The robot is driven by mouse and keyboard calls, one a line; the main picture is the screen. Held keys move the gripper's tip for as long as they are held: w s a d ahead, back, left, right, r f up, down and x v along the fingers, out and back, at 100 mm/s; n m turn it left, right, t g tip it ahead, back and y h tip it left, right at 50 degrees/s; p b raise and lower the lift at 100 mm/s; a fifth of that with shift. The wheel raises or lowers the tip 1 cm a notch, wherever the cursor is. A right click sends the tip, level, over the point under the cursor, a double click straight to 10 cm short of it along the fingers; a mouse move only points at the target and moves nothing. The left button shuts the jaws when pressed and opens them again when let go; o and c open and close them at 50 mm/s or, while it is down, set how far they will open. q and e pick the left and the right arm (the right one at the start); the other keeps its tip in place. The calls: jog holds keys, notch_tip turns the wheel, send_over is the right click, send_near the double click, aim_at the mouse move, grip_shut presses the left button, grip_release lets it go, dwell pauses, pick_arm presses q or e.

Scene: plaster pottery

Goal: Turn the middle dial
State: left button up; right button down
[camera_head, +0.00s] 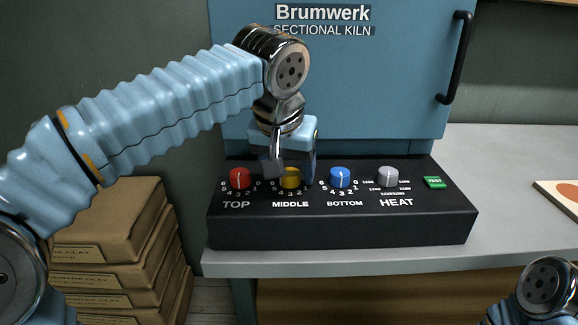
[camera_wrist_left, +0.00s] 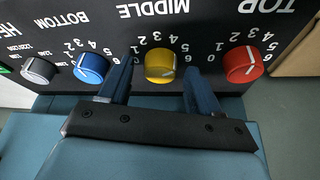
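The middle dial (camera_head: 290,181) is a yellow knob on the black control panel, above the MIDDLE label. In the wrist view the yellow dial (camera_wrist_left: 160,64) shows a white pointer line on its face. My left gripper (camera_head: 289,166) is right at this dial, pointing down, and partly covers its top in the head view. In the wrist view the fingers of my left gripper (camera_wrist_left: 157,72) are spread apart, one on each side of the yellow dial, with visible gaps. Whether a fingertip touches it I cannot tell. My right gripper is not shown.
The red top dial (camera_head: 239,178) and blue bottom dial (camera_head: 340,177) sit close on either side. A grey heat dial (camera_head: 388,177) and green button (camera_head: 434,182) are farther right. The blue kiln (camera_head: 370,80) stands behind the panel (camera_head: 340,228). Brown boxes (camera_head: 110,235) are stacked at left.

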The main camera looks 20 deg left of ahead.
pick_arm(q)
jog(key=v, duration=1.4)
jog(key=shift+f, duration=0.15)
